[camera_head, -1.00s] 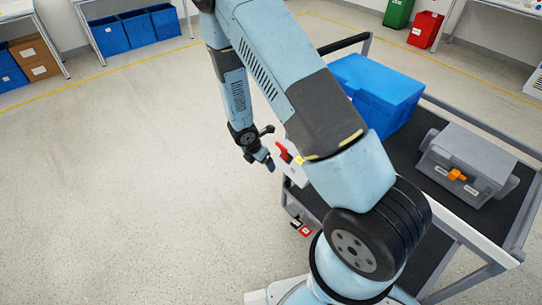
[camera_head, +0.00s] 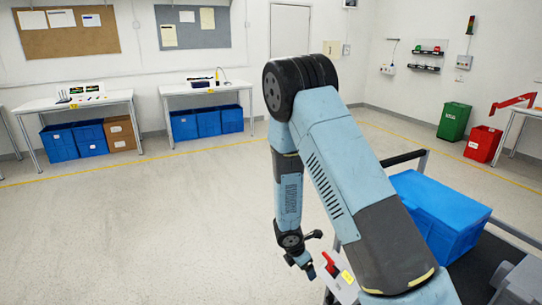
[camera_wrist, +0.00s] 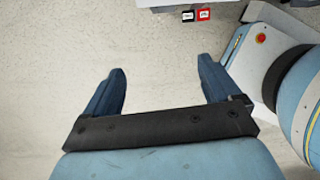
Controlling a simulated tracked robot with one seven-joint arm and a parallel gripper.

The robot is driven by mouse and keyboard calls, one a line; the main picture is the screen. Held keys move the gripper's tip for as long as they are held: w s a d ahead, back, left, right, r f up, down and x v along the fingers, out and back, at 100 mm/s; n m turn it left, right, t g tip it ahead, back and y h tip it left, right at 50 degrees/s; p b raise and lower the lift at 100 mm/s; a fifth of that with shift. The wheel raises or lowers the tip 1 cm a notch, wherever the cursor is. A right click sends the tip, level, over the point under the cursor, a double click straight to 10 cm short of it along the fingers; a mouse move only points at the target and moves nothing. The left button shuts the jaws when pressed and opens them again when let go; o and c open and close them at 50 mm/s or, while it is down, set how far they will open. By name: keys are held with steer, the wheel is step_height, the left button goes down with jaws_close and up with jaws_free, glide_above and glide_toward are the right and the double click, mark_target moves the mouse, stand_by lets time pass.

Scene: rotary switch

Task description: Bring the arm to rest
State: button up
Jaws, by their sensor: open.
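My arm (camera_head: 340,165) is folded over, its forearm hanging down on the left. My gripper (camera_head: 307,270) hangs at the lower middle of the head view, left of the cart, apart from everything. In the wrist view, its two blue fingers (camera_wrist: 161,68) are spread wide with only pale floor between them. A grey box (camera_head: 515,278) on the cart is cut off at the lower right of the head view. Its front with the orange knob is out of view now.
A blue box (camera_head: 438,215) sits on the cart (camera_head: 465,282) at the right. Benches (camera_head: 205,87) with blue bins stand along the far wall. A green bin (camera_head: 453,120) and a red bin (camera_head: 482,143) stand at the right. The floor on the left is clear.

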steer(key=s+d+r+m+t, duration=0.1)
steer(key=d+r+m, duration=0.25)
steer(key=r, duration=0.65)
steer(key=s+d+r+m, duration=0.1)
steer(key=d+r+m, duration=0.3)
steer(key=r, duration=0.6)
steer(key=s+d+r+m+t, duration=0.1)
steer(key=d+r+m, duration=0.1)
steer(key=r+m, duration=0.65)
steer(key=s+d+r+m+t+y, duration=0.1)
steer(key=s+r+m+y, duration=0.2)
steer(key=s+r+m, duration=0.5)
steer(key=s+r, duration=1.1)
steer(key=s, duration=0.2)
steer(key=shift+s+d+r+t, duration=0.15)
steer(key=shift+s+d+t, duration=0.1)
steer(key=shift+d+t, duration=0.05)
